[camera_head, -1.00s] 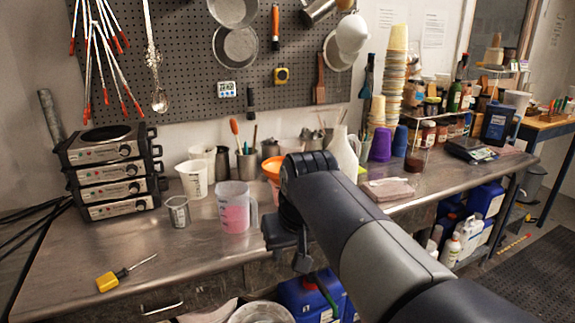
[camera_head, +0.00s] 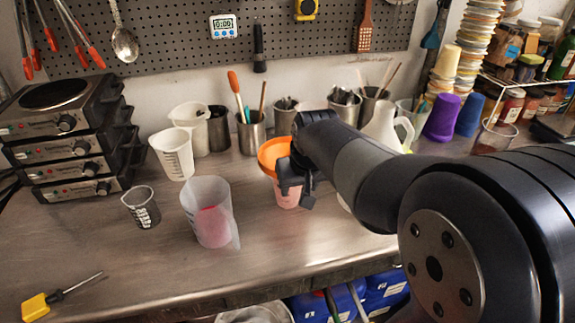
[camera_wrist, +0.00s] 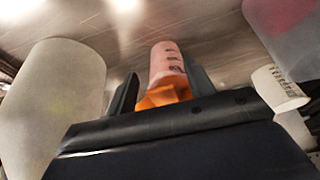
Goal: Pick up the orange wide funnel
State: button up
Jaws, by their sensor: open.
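The orange wide funnel (camera_head: 270,153) sits in the mouth of a pinkish-white graduated beaker (camera_head: 287,196) on the metal bench. The dark arm hides part of its right side. My gripper (camera_head: 294,180) is at the funnel's right front side in the head view. In the wrist view, my gripper (camera_wrist: 164,92) is open, with one dark finger on each side of the funnel (camera_wrist: 162,98). The beaker (camera_wrist: 166,60) shows beyond the funnel there. I cannot tell whether a finger touches the funnel.
White beakers (camera_head: 172,155) and metal cups with tools (camera_head: 251,133) stand behind. A white jug (camera_head: 385,127) stands to the right. The front of the bench is mostly clear.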

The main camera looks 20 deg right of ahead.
jog(key=shift+w+f, duration=0.25)
jog(key=shift+f, duration=0.2)
jog(key=c, duration=1.1)
